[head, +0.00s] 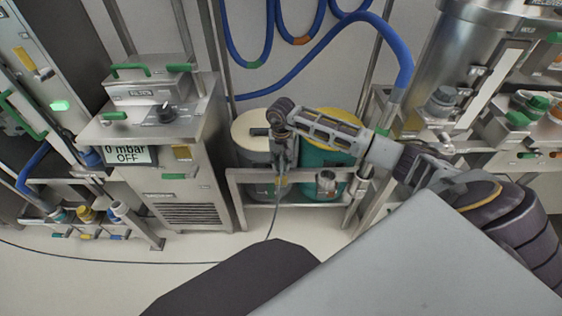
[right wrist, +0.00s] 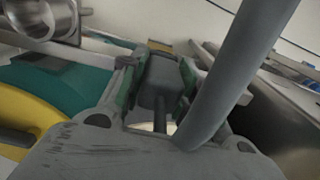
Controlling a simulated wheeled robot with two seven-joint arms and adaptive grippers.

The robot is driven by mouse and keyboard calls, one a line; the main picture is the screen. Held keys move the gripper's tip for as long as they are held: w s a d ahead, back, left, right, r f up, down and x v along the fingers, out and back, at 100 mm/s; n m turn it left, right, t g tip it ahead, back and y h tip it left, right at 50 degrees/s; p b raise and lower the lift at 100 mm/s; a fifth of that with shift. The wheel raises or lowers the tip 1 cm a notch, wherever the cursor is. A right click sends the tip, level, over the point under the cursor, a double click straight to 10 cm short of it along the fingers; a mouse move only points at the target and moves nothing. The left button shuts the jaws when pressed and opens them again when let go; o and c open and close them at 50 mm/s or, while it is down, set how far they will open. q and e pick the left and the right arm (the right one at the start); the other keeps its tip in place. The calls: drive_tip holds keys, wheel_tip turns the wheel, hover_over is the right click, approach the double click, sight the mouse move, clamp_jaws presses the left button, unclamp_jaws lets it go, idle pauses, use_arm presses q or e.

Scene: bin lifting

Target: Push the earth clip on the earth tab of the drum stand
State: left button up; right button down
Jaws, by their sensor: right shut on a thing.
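My right gripper (head: 282,162) points down at the front rail of the drum stand (head: 302,174), in front of the two drums. In the right wrist view its fingers (right wrist: 158,88) are closed on a dark grey block, the earth clip (right wrist: 158,78). In the head view the clip is mostly hidden by the gripper, and a thin dark cable (head: 273,218) hangs below it. A small yellowish patch shows at the rail just under the fingers. I cannot tell whether it is the earth tab, or whether the clip touches it. My left gripper is not in view.
A grey drum (head: 250,150) and a teal drum with a yellow lid (head: 345,125) stand behind the rail. A steel cabinet (head: 180,180) stands at left, with a display reading 0 mbar OFF. Blue hoses (head: 330,52) hang above. The cable runs left along the clear floor.

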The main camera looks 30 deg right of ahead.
sight(281, 177)
drive_tip(key=shift+f+b, duration=0.4)
drive_tip(key=shift+f, duration=0.15)
drive_tip(key=shift+f, duration=0.1)
drive_tip(key=shift+f+b, duration=0.9)
drive_tip(key=shift+f, duration=0.1)
drive_tip(key=shift+f+b, duration=0.95)
drive_tip(key=shift+f, duration=0.15)
idle(1.8)
drive_tip(key=c, duration=1)
unclamp_jaws()
drive_tip(key=shift+o, duration=0.2)
drive_tip(key=shift+r, duration=0.1)
drive_tip(key=shift+r, duration=5.9)
